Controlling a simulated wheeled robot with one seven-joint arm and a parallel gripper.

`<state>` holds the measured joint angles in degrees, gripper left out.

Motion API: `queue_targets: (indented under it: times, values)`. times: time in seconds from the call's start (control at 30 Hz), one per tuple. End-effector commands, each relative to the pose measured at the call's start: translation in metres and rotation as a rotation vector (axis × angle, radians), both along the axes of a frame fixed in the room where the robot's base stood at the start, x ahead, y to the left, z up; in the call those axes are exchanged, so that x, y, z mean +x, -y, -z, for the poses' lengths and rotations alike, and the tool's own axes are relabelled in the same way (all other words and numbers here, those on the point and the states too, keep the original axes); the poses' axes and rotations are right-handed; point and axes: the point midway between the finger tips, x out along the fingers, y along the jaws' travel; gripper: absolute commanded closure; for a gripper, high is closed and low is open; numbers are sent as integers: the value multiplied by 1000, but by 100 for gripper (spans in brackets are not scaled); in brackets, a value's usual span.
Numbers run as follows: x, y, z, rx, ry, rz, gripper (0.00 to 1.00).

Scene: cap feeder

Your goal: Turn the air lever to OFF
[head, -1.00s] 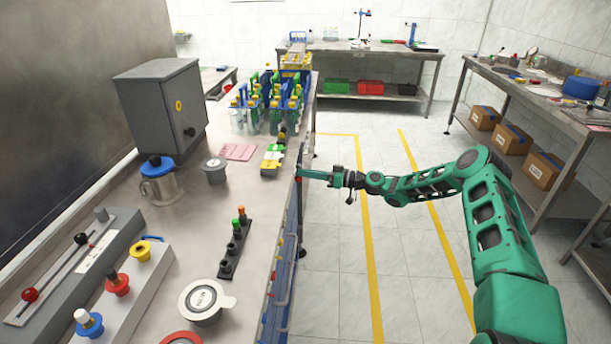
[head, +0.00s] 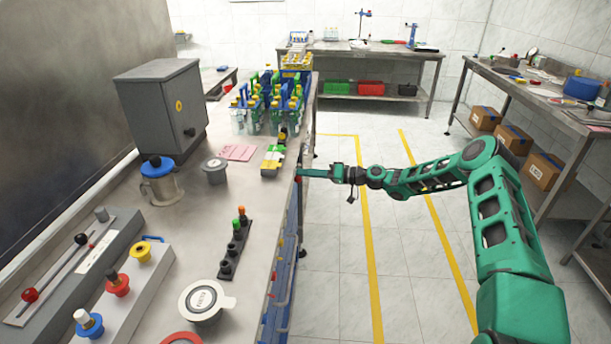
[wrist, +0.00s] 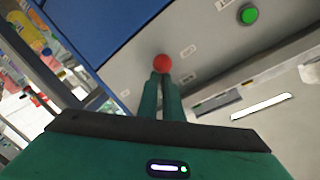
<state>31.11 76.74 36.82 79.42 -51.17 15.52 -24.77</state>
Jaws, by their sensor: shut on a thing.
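The air lever (wrist: 163,64) shows as a round red knob on the grey panel in the wrist view. My gripper (wrist: 162,76) has its two green fingers close together at the knob, shut on the lever; the fingers hide whatever lies below the knob. In the head view my gripper (head: 305,173) reaches from the right to the side of the steel bench, and a bit of red shows by its tips.
Small white labels (wrist: 188,50) sit near the knob, too small to read surely. A green button (wrist: 248,14) is on the same panel, and a blue panel (wrist: 90,35) adjoins it. The bench (head: 262,205) edge is above my gripper. The floor aisle (head: 350,250) is clear.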

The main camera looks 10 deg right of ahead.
Motion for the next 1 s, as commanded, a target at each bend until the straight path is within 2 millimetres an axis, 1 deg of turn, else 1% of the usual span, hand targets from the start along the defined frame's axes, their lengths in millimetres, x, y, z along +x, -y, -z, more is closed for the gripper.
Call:
queue_targets:
  times: [0.03, 0.2, 0.27, 0.3, 0.33, 0.6, 0.73, 0.87, 1.0]
  values:
    - [-6, 0, 13, -11, -22, -9, 100]
    - [-6, -1, 13, -11, -22, -9, 100]
    - [-6, -1, 13, -11, -22, -9, 84]
    - [-6, -1, 13, -11, -22, -9, 75]
    - [-6, -1, 13, -10, -21, -9, 70]
    - [-3, 0, 7, -7, -10, -6, 70]
    - [-5, 6, 5, -7, -9, -4, 70]
    - [-12, 23, 3, -6, -9, -3, 70]
    - [-22, 48, 1, -7, -11, -3, 70]
